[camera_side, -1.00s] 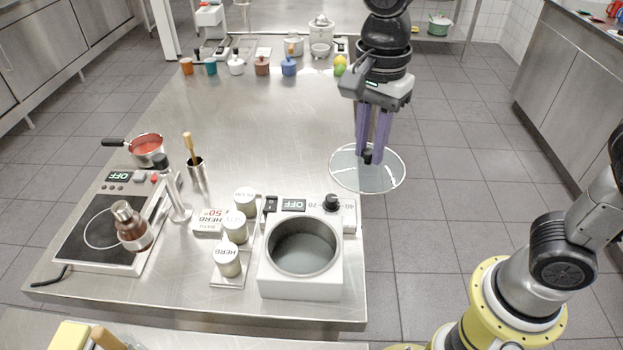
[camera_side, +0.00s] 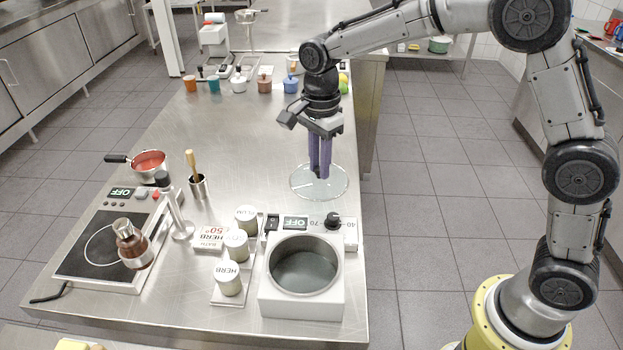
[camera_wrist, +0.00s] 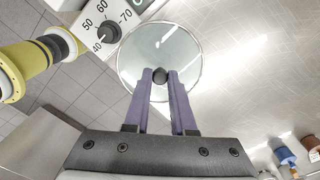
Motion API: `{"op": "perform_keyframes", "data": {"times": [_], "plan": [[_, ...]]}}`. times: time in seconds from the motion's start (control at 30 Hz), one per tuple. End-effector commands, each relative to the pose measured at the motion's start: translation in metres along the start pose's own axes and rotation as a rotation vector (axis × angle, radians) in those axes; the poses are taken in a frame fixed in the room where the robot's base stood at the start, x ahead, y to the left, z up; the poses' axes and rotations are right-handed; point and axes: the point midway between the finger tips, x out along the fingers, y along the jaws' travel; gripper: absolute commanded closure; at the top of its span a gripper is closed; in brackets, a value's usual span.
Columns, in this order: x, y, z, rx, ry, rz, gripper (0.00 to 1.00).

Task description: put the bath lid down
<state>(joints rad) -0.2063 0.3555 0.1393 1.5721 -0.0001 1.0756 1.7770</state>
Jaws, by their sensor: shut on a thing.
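The bath lid (camera_side: 335,189) is a round clear glass disc with a dark knob. My gripper (camera_side: 319,172) has its purple fingers shut on the knob, and the lid hangs level beneath them, near the right edge of the steel table. I cannot tell whether the lid touches the table. In the wrist view the lid (camera_wrist: 180,50) shows whole, with the knob (camera_wrist: 160,75) between my fingertips (camera_wrist: 160,83). The water bath (camera_side: 303,303) is a white box with an open round well, in front of the lid; its well is uncovered.
The bath's control panel with a black dial (camera_side: 332,220) lies between lid and bath. Three labelled jars (camera_side: 236,244) stand left of the bath.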

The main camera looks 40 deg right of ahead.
Motion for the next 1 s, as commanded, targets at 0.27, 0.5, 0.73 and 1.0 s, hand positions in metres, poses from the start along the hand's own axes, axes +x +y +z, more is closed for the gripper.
{"op": "perform_keyframes", "data": {"times": [0.27, 0.5, 0.73, 1.0], "plan": [[0.017, -0.014, 0.003, 0.000, 0.000, -0.001, 1.00], [0.046, -0.019, 0.004, 0.000, 0.001, 0.003, 1.00], [0.054, -0.020, 0.004, 0.000, 0.000, -0.001, 1.00], [0.057, -0.020, 0.004, 0.000, 0.000, -0.001, 0.71]]}}
